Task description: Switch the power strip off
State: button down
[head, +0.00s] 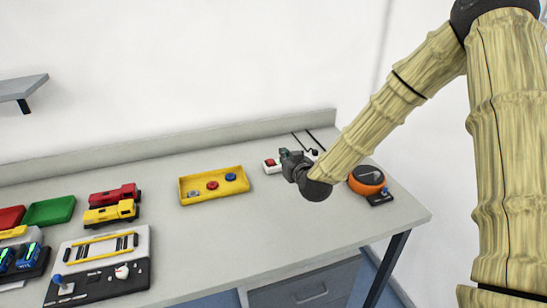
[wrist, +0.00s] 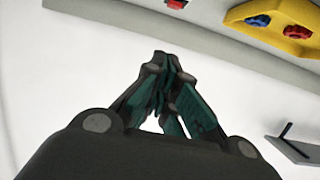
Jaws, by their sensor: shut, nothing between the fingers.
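The power strip (head: 271,166) is a white block with a red switch, on the table near the back edge in the head view. Most of its length is hidden behind my gripper. My gripper (head: 284,154) is shut and empty, just right of the red switch in the head view; I cannot tell whether it touches the strip. In the wrist view my gripper's fingertips (wrist: 161,58) are together. A small part of the strip with its red switch (wrist: 176,3) shows at the top edge there, apart from the fingertips in the picture.
A yellow tray (head: 185,190) with several coloured pieces lies left of the strip. An orange round device (head: 366,178) stands to the right, and black cables (head: 314,143) lie behind. Toy trucks (head: 112,203), coloured bins and a control panel (head: 100,280) fill the left. The table's middle front is clear.

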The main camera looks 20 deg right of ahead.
jog(key=s+r, duration=0.7)
jog(key=s, duration=0.1)
jog(key=shift+s+d+r, duration=0.2)
jog(key=shift+s+r, duration=0.1)
dwell(0.5)
dwell(0.4)
